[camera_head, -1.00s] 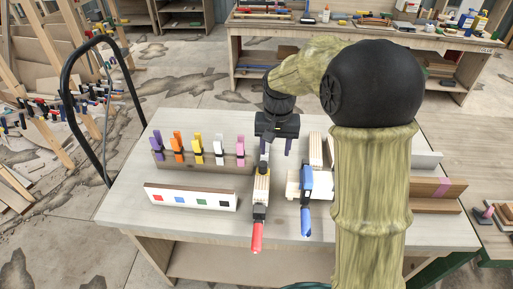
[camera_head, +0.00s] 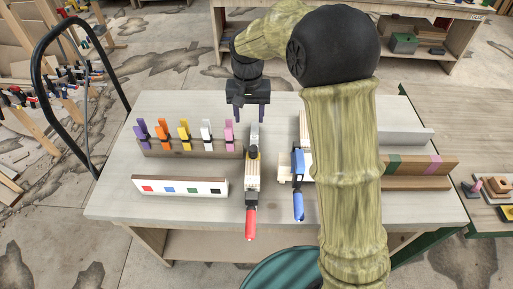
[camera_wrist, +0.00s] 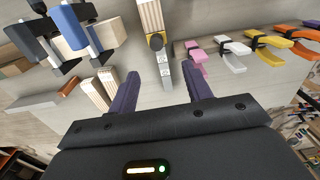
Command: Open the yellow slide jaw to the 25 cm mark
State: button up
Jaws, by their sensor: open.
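A bar clamp with a red handle (camera_head: 250,222) lies on the table below my gripper, its bar pointing away from me. A small dark slide jaw with yellow (camera_wrist: 157,38) sits on that bar beside pale wood. Its yellow shows faintly in the wrist view, and the jaw is small in the head view (camera_head: 253,152). Small pale mark labels (camera_wrist: 164,72) lie along the bar, too small to read. My gripper (camera_head: 249,115) is open and empty near the bar's far end. In the wrist view the labels show between its parted purple fingers (camera_wrist: 162,73).
A blue-handled clamp (camera_head: 298,205) with pale wood stands just right. A rack with purple, orange, yellow, white and pink clamps (camera_head: 185,132) is at left. A white board with coloured squares (camera_head: 180,187) lies before it. Wooden blocks (camera_head: 420,166) are at right.

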aim_at(253, 148)
jog(key=f+p, duration=0.1)
jog(key=f, duration=0.4)
jog(key=f+p, duration=0.1)
jog(key=f, duration=0.4)
jog(key=d+f+p, duration=0.1)
jog(key=f, duration=0.4)
jog(key=shift+w, duration=0.35)
jog(key=shift+s+a+f+p, duration=0.2)
jog(key=shift+f+p, duration=0.1)
jog(key=shift+f, duration=0.25)
jog(key=shift+d, duration=0.15)
jog(key=shift+c, duration=0.6)
jog(key=shift+w, duration=0.1)
grip_shut()
jog(key=shift+w, duration=0.15)
